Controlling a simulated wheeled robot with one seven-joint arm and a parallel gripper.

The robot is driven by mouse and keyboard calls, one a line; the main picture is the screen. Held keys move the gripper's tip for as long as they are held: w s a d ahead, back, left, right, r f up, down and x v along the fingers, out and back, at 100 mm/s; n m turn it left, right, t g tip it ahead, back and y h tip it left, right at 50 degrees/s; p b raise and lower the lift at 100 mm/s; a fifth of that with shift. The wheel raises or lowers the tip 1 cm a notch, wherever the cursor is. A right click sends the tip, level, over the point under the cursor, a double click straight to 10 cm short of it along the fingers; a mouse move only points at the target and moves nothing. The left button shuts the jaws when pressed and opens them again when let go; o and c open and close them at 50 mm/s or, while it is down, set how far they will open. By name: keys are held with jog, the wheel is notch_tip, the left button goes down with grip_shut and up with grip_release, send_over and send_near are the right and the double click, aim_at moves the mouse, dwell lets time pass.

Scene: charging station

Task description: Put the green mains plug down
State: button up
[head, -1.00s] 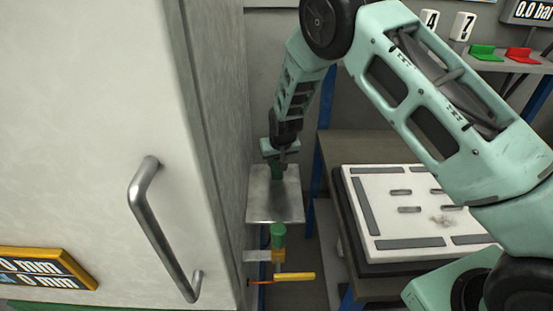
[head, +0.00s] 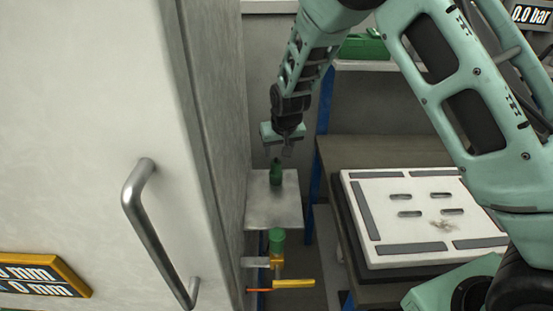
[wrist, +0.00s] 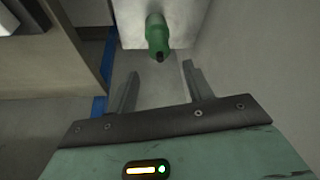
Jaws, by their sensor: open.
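The green mains plug (head: 276,172) stands upright on a small grey metal shelf (head: 272,211) beside the large white cabinet. It also shows in the wrist view (wrist: 157,37), on the pale shelf just beyond my fingertips. My gripper (head: 279,155) is open and empty above the plug, with a finger to either side of it in the picture. In the wrist view the two fingers (wrist: 160,70) are spread apart with a gap between them and the plug.
The white cabinet (head: 80,110) with its metal handle (head: 150,235) fills the left. Below the shelf is a green-topped fitting (head: 276,240) with a yellow lever (head: 294,284). A white slotted plate (head: 425,215) lies on the bench at right.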

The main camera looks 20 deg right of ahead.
jog(key=s+a+r+n+g+y, duration=0.1)
jog(key=s+a+r, duration=0.25)
jog(key=s, duration=0.45)
jog(key=s+a+r+n+g, duration=0.1)
jog(key=s+a+r+n, duration=0.2)
jog(key=s, duration=0.5)
jog(key=s+a+r+g+y, duration=0.1)
jog(key=s+a+r, duration=0.2)
jog(key=s+r, duration=0.35)
jog(key=s+d+n+g+h, duration=0.1)
jog(key=s+d+n, duration=0.1)
jog(key=s, duration=1.5)
jog(key=shift+s+d+f+n, duration=0.15)
jog(key=shift+d+n, duration=0.25)
jog(key=shift+n, duration=0.5)
